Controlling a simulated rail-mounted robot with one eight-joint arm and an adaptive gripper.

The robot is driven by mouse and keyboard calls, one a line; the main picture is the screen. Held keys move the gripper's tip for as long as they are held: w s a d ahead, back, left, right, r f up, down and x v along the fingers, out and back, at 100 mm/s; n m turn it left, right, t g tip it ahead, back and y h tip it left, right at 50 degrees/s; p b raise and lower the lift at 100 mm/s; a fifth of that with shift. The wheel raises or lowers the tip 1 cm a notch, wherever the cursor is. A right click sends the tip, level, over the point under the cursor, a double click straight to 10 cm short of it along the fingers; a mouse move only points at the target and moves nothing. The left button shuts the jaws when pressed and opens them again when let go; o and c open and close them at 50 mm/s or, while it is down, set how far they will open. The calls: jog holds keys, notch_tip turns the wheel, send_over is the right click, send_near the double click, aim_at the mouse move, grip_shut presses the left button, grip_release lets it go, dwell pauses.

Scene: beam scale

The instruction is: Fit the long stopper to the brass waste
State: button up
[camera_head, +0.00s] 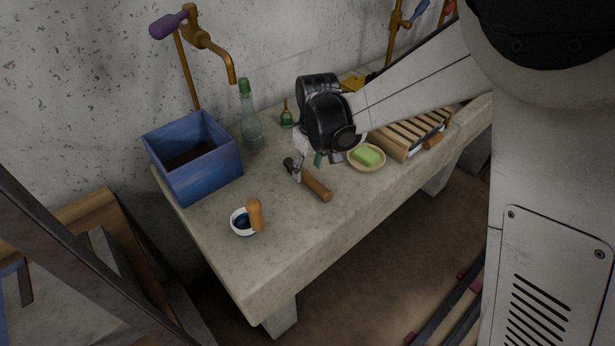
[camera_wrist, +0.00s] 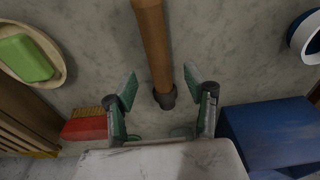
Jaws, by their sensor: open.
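A long wooden cylinder (camera_head: 317,188) with a dark collar at one end lies on the stone bench; it looks like the long stopper. In the wrist view the cylinder (camera_wrist: 151,45) runs from the top edge down to the collar between my fingers. My gripper (camera_head: 306,165) is open, with its fingers spread to either side of the collar end; I cannot tell whether they touch it. Both teal fingertips show in the wrist view (camera_wrist: 159,85). I cannot make out the brass waste in either view.
A blue box (camera_head: 193,160) stands under a brass tap (camera_head: 205,40). A white bowl (camera_head: 240,222) has a short wooden peg (camera_head: 255,215) at its rim. Green soap (camera_head: 367,156) on a dish, a wooden rack (camera_head: 405,138) and a bottle (camera_head: 250,125) stand nearby.

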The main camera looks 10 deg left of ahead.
aim_at(307, 174)
jog(key=shift+w+a+f, duration=0.1)
jog(key=shift+a+f, duration=0.05)
jog(key=shift+f, duration=0.65)
jog(key=shift+w+a+f, duration=0.1)
jog(key=shift+f, duration=0.65)
grip_shut()
jog(key=shift+r, duration=0.2)
